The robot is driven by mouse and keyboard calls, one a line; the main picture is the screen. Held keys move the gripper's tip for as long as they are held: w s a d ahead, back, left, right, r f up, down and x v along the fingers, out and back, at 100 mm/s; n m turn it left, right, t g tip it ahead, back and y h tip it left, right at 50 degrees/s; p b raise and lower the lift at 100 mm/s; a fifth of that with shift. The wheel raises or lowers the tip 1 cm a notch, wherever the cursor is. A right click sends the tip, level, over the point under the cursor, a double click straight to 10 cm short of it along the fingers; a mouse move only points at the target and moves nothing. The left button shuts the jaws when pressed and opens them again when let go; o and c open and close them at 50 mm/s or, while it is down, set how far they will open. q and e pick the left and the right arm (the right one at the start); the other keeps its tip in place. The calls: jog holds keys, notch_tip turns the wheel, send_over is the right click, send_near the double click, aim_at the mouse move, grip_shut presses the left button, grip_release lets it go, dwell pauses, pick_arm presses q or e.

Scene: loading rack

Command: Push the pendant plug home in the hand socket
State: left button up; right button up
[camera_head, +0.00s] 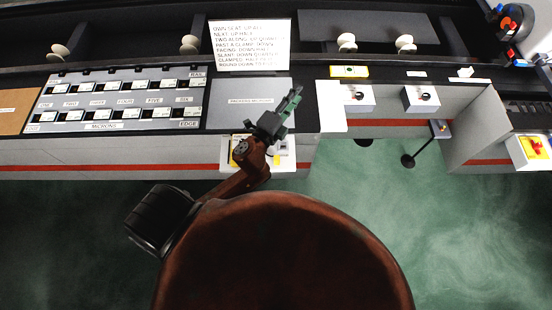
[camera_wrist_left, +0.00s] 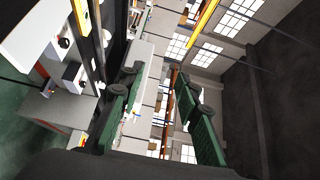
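My left gripper (camera_head: 292,101) hangs over the front right of a grey panel, with green fingers. In the left wrist view its two fingers (camera_wrist_left: 155,110) stand well apart with nothing between them, so it is open and empty. My right gripper is in neither view. I cannot tell which of these is the pendant plug or hand socket.
A grey panel with labelled rows of switches (camera_head: 118,100) fills the console's left. A white text card (camera_head: 250,45) stands behind. Green floor (camera_head: 350,205) lies open before the recess.

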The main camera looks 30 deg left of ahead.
pick_arm(q)
jog(key=s+d+r+m+h, duration=0.1)
jog(key=d+r+m+h, duration=0.35)
jog(key=d+m, duration=0.25)
jog(key=s+d+r+m+h, duration=0.1)
jog(key=d+r+m+h, duration=0.35)
jog(key=d+m, duration=0.25)
jog(key=s+d+f+m+g+h, duration=0.35)
jog(key=d+m+g, duration=0.2)
jog(key=m, duration=0.25)
jog(key=s+d+f+m+g+h, duration=0.2)
jog(key=s+d+m+g+h, duration=0.15)
jog(key=d+m, duration=0.35)
jog(key=m+g+y, duration=0.7)
jog(key=m+y, duration=1.1)
send_near(277, 159)
jog(key=f+b, duration=0.1)
jog(key=f, duration=0.1)
jog(key=w+f+b, duration=0.1)
jog(key=f+b, duration=0.1)
jog(key=f, duration=0.1)
jog(key=a+f+b, duration=0.1)
jog(key=f, duration=0.2)
jog(key=shift+w, duration=0.15)
jog(key=shift+w+f+b, duration=0.15)
jog(key=shift+f+b, duration=0.35)
jog(key=shift+b, duration=0.25)
